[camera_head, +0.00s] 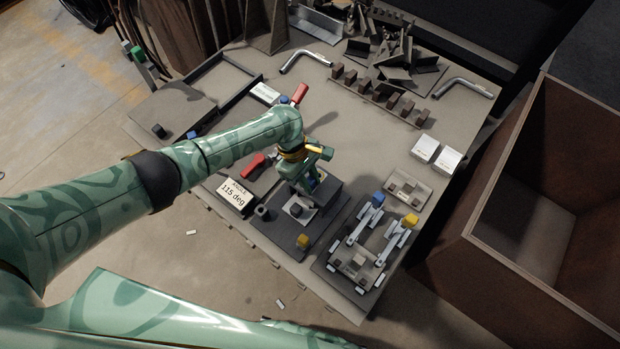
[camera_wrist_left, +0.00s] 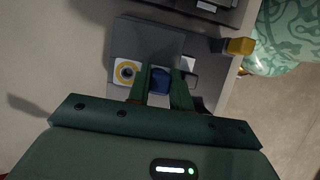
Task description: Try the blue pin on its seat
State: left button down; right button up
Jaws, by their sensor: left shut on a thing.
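My left gripper (camera_head: 313,180) is low over a dark fixture plate (camera_head: 268,229) and points down at it. In the left wrist view its two fingers (camera_wrist_left: 160,86) are shut on the blue pin (camera_wrist_left: 160,79), whose dark blue head shows between them. The pin's lower end is hidden, so I cannot tell whether it touches a seat. A pale plate with a yellow ring around a dark hole (camera_wrist_left: 127,71) lies just left of the fingers in that view. My right gripper is not in view.
A yellow block (camera_head: 303,241) sits near the plate's front edge. A clamp fixture with blue and yellow handle tips (camera_head: 360,262) stands to the right. A large open crate (camera_head: 490,200) borders the table's right side.

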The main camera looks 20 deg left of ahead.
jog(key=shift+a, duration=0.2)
pick_arm(q)
jog(key=c, duration=1.2)
grip_release()
jog(key=shift+o, duration=0.2)
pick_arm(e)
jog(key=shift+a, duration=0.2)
pick_arm(q)
jog(key=shift+w+a+r+p, duration=0.15)
jog(key=shift+r+p, duration=0.25)
jog(key=shift+r, duration=0.2)
jog(key=p+v, duration=0.8)
jog(key=v, duration=0.7)
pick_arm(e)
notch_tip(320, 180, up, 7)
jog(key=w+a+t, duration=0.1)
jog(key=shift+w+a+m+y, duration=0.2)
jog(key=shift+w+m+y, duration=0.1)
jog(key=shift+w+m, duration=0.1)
pick_arm(q)
jog(key=shift+a, duration=0.1)
